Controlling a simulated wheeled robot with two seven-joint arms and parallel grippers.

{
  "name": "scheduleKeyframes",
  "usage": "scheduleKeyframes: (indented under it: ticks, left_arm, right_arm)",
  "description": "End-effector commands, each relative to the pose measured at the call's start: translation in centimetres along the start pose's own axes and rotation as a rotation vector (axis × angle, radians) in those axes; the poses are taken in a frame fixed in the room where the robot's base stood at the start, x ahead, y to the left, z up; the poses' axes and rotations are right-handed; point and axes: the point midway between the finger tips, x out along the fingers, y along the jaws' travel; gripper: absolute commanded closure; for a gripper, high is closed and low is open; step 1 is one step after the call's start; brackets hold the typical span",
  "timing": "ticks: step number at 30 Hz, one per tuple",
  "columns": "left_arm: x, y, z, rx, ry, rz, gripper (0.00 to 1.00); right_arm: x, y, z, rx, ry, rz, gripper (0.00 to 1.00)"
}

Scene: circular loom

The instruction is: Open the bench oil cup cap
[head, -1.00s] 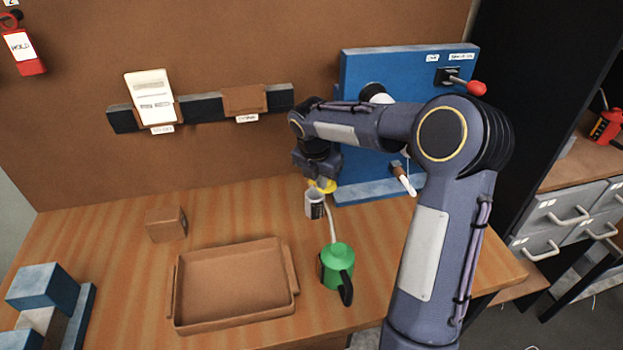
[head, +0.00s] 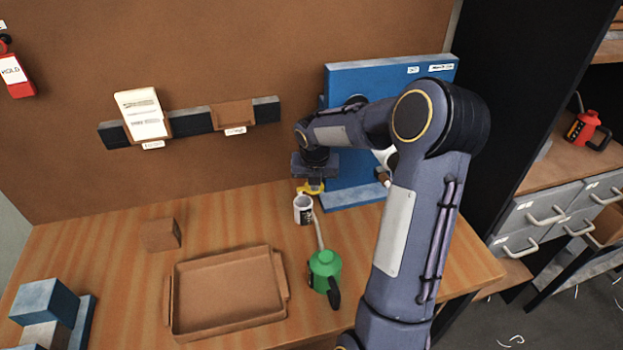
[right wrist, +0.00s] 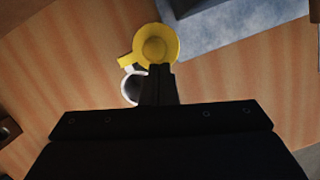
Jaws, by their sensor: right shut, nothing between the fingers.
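The oil cup (head: 303,211) is a small white cup with a dark label, standing on the bench by the blue panel. Its yellow cap (head: 311,188) shows above and behind the cup's rim, just under my right gripper (head: 314,181). In the right wrist view the round yellow cap (right wrist: 155,44) lies beside the cup's white rim (right wrist: 128,90), and a dark opening shows inside the rim. My right gripper (right wrist: 159,75) is shut and empty, its fingertips at the cap's edge; contact cannot be told. The fingers hide part of the cup. My left gripper is not in view.
A green oil can (head: 325,272) stands in front of the cup, its spout reaching up close to it. A brown tray (head: 228,328) and a brown block (head: 160,235) are to the left. The blue panel (head: 345,150) rises behind my right arm.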

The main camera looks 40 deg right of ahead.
Motion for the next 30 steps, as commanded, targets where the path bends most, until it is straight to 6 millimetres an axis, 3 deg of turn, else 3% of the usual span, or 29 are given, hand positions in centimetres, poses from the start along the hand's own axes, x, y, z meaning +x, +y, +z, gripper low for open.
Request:
scheduleKeyframes:
  ticks: [10,30]
  left_arm:
    - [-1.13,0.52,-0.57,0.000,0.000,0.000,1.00]
    - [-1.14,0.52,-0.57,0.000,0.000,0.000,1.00]
  right_arm:
    - [0.06,-0.16,0.54,-0.115,-0.001,0.029,1.00]
    - [0.13,0.05,0.46,-0.128,-0.001,0.032,1.00]
